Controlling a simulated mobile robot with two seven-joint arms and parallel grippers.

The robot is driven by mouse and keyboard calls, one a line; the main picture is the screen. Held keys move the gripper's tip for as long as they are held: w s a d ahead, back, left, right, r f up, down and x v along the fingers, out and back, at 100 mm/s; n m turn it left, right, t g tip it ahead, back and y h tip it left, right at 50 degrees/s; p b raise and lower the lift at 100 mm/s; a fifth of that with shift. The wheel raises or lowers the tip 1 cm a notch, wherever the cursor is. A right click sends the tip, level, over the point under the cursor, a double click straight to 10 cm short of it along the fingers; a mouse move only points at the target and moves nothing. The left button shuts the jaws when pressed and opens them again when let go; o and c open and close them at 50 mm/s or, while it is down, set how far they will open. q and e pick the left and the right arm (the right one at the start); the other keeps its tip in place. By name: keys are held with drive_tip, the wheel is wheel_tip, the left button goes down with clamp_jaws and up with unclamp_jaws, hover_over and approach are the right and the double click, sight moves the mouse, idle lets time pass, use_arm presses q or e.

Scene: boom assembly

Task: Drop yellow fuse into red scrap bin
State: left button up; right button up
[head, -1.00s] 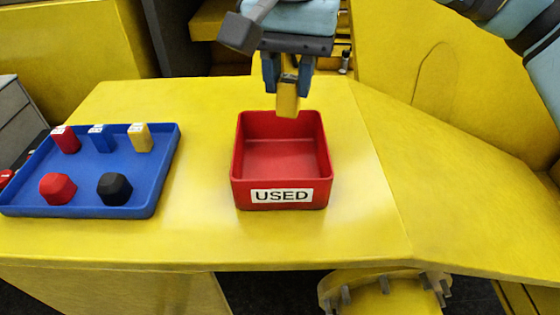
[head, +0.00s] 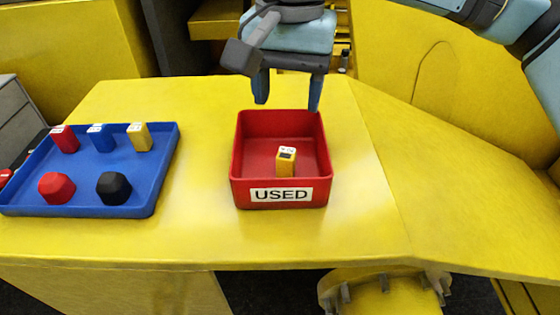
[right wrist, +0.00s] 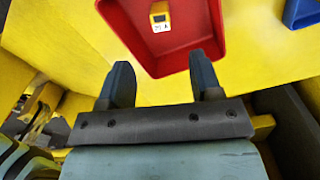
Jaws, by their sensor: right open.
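In the right wrist view the yellow fuse (right wrist: 160,16) shows inside the red bin (right wrist: 205,40). My right gripper (head: 288,102) is open and empty above the bin's back edge. Its two spread fingers also show in the right wrist view (right wrist: 161,82), with nothing between them. My left gripper is not in view.
A blue tray (head: 98,168) on the left holds a red, a blue and a yellow fuse along its back and a red and a black knob-like piece in front. Yellow surface (head: 205,190) lies clear between tray and bin. A yellow sloped structure (head: 470,180) stands at the right.

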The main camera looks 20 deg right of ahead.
wheel_tip(320, 180, up, 13)
drive_tip(key=b, duration=0.1)
drive_tip(key=shift+r+b, duration=0.2)
drive_tip(key=shift+b, duration=0.15)
